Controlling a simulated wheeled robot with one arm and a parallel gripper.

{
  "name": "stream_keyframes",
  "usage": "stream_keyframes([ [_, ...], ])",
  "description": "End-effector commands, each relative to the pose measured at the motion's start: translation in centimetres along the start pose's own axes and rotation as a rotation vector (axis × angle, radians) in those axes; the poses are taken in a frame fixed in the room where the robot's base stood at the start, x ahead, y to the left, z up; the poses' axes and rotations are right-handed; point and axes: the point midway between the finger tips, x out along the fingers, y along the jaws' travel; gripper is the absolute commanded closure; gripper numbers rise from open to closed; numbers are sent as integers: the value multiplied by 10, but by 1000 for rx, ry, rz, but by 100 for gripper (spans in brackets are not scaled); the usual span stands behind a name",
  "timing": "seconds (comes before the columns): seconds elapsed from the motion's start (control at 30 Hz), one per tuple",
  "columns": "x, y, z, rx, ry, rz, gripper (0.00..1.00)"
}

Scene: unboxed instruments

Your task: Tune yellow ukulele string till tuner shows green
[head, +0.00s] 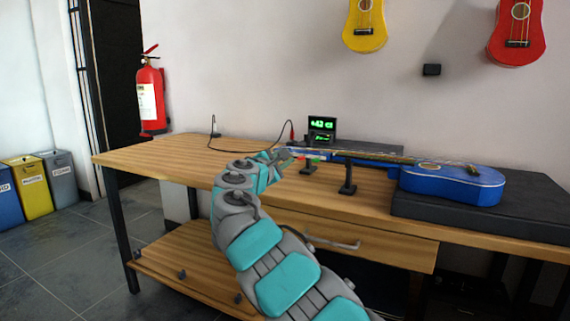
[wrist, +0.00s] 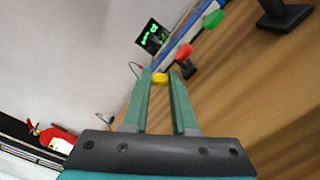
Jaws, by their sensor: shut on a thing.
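A blue ukulele (head: 455,184) lies flat on the bench with its neck pointing left. In the wrist view its yellow tuning peg (wrist: 160,78) sits between the fingertips of my gripper (wrist: 163,80), which is shut on it. A red peg (wrist: 184,51) and a green peg (wrist: 213,19) stand farther along the headstock to the right. In the head view my gripper (head: 283,155) is at the headstock, and the yellow peg is hard to make out there. The tuner (head: 321,125) behind the headstock shows green characters, apparently starting "+42"; its screen also shows in the wrist view (wrist: 152,37).
The body rests on a dark pad (head: 510,212) and a black stand (head: 348,178) supports the neck. A cable runs across the wooden bench (head: 150,156), whose left end is clear. Yellow (head: 365,25) and red (head: 516,35) ukuleles hang on the wall.

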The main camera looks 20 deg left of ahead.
Motion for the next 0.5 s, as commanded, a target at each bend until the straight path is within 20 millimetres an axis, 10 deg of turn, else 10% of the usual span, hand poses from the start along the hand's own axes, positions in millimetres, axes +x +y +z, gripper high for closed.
stream_keyframes([
  [0.5, 1, -5, -1, 492, -1, -2, 100],
])
